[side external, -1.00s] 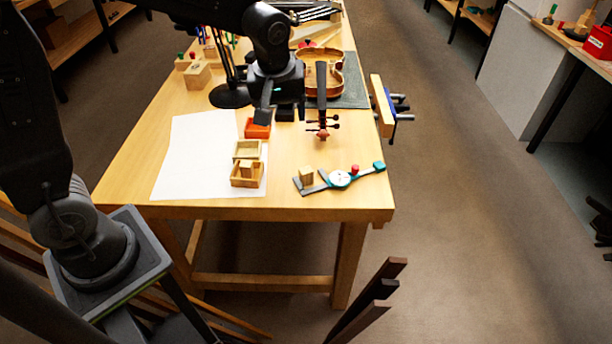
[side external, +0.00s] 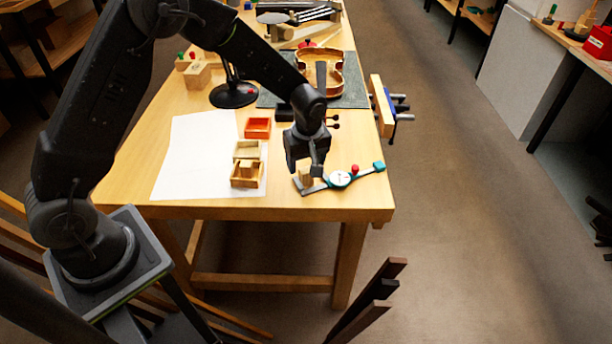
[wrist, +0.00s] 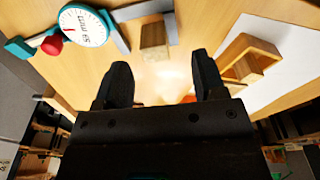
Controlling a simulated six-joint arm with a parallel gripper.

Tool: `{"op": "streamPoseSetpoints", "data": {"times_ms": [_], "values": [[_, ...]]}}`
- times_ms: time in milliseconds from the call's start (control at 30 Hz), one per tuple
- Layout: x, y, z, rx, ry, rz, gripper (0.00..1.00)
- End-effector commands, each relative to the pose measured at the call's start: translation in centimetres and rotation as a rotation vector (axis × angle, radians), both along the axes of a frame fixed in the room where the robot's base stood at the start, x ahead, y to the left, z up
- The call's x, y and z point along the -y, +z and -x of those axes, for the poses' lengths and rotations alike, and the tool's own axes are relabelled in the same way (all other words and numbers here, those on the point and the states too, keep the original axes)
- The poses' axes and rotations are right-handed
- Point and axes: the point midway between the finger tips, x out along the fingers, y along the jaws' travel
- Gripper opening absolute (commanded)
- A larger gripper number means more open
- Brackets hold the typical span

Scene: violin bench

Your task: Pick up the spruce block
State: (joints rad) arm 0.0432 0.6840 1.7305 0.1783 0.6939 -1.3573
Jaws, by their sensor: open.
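The spruce block (side external: 306,184) is a small pale wooden block near the front right of the bench, partly hidden by my gripper in the side view. In the wrist view the block (wrist: 154,36) stands between the grey jaws of a dial caliper (wrist: 84,27); whether they touch it I cannot tell. My gripper (side external: 306,169) is over the block in the side view. In the wrist view my gripper (wrist: 161,78) has its two fingers apart with nothing between them, and the block lies beyond the fingertips.
The caliper (side external: 341,179) has a teal frame and a red knob (side external: 355,168). Wooden trays (side external: 247,150) and an orange-red tray (side external: 257,127) stand to the left by a white sheet (side external: 190,150). A violin body (side external: 322,70) lies behind on a dark mat.

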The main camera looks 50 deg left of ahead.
Motion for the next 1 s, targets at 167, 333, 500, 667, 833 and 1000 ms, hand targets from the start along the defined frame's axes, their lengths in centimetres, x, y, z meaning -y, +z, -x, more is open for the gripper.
{"op": "streamPoseSetpoints", "data": {"times_ms": [167, 333, 500, 667, 833, 1000], "values": [[-0.3, -1.3, -0.4, -0.002, 0.000, 0.000, 0.64], [-1.0, -3.8, -1.2, -0.004, 0.000, 0.001, 0.64], [-1.1, -5.2, -1.3, 0.000, -0.001, 0.002, 0.64], [-1.1, -5.3, -1.3, 0.001, -0.001, 0.002, 0.64], [-1.1, -5.3, -1.3, 0.001, -0.001, 0.002, 0.55], [-1.1, -5.3, -1.3, 0.001, -0.001, 0.002, 0.39]]}}
